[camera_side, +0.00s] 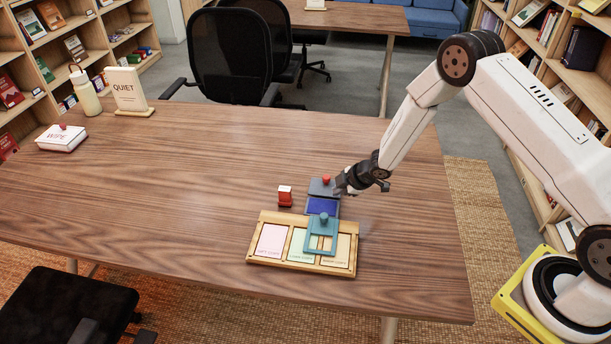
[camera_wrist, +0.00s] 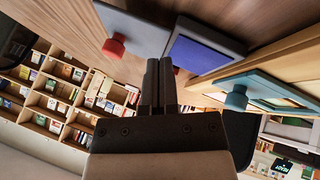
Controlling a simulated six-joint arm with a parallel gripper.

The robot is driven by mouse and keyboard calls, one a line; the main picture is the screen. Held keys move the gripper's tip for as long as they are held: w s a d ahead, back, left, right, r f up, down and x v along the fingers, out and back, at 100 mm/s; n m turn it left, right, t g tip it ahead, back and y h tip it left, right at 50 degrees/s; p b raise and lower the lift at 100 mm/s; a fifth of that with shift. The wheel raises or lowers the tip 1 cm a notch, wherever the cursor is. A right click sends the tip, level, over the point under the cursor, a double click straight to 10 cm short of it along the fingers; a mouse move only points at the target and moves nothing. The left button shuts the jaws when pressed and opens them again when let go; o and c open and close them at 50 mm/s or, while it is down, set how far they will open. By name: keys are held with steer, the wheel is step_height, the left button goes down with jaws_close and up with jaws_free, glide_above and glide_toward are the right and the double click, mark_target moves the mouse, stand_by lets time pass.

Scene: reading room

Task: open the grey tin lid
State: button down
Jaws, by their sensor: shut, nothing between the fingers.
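The grey tin (camera_wrist: 210,38) stands on the table behind the wooden tray, its blue pad (camera_side: 322,206) uncovered. Its grey lid (camera_side: 322,187) with a red knob (camera_side: 326,179) lies back on the far side of the pad. In the wrist view the lid (camera_wrist: 145,30) and its red knob (camera_wrist: 115,46) are left of the blue pad (camera_wrist: 203,54). I cannot tell how lid and tin are joined. My gripper (camera_side: 341,190) is shut and empty, just right of the lid and tin. Its fingers (camera_wrist: 160,68) show together in the wrist view, apart from the knob.
A wooden tray (camera_side: 251,251) with coloured cards is in front, a teal frame with a knob (camera_side: 323,218) over part of it. A WIPE box (camera_side: 62,139), bottle and QUIET sign (camera_side: 128,90) are far left.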

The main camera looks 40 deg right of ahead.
steer(key=v, duration=1)
steer(key=shift+r, duration=0.2)
steer(key=s+a+r+m+g+h, duration=0.1)
steer(key=s+r+m+g, duration=0.1)
steer(key=s+r+m, duration=0.4)
steer(key=s+a+r+m+g+h, duration=0.1)
steer(key=s+a+r+m+g, duration=0.1)
steer(key=s+r+m, duration=0.5)
steer(key=s, duration=0.6)
steer(key=shift+s+a+r+h, duration=0.15)
steer(key=shift+s+r+h, duration=0.1)
steer(key=shift+s+h, duration=0.1)
